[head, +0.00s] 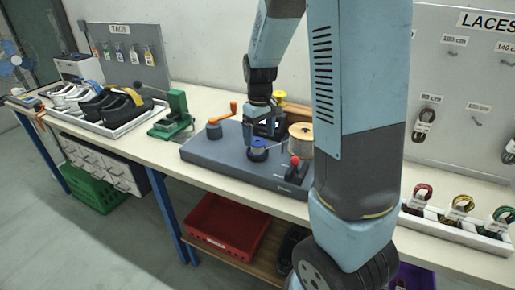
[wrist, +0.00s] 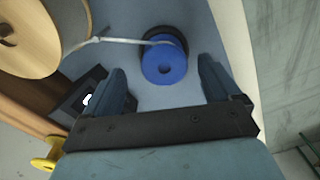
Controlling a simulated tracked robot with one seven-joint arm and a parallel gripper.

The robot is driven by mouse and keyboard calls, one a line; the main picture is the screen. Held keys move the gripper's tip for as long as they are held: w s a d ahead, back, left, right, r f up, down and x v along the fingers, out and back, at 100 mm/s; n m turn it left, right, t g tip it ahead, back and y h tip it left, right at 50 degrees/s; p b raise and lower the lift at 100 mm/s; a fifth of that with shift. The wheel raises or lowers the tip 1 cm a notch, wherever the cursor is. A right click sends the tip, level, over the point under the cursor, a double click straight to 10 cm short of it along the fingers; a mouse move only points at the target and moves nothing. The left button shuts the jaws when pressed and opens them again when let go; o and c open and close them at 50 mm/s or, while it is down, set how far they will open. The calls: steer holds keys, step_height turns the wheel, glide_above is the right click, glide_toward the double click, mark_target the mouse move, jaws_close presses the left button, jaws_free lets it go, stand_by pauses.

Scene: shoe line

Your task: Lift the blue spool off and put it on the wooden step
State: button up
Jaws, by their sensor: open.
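The blue spool (head: 258,146) is on the grey-blue machine base (head: 225,153) in the head view. My gripper (head: 262,135) is open and points down over the spool. In the wrist view its two fingers (wrist: 162,75) stand to the left and right of the spool, apart from it. The wooden step (head: 294,107) is behind the base, partly hidden by my arm; brown wood (wrist: 18,103) shows at the left in the wrist view.
A large wooden reel (head: 301,137) stands close right of the spool; a pale thin strand or rod (wrist: 120,40) runs between them. A yellow spool (head: 280,95) is at the back by the wood. A red-knobbed lever (head: 294,165) stands front right, an orange-handled crank (head: 214,130) left.

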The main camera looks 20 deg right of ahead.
mark_target(259, 142)
steer(key=f, duration=0.4)
steer(key=shift+s+a, duration=0.1)
steer(key=shift+a, duration=0.1)
steer(key=c, duration=1.2)
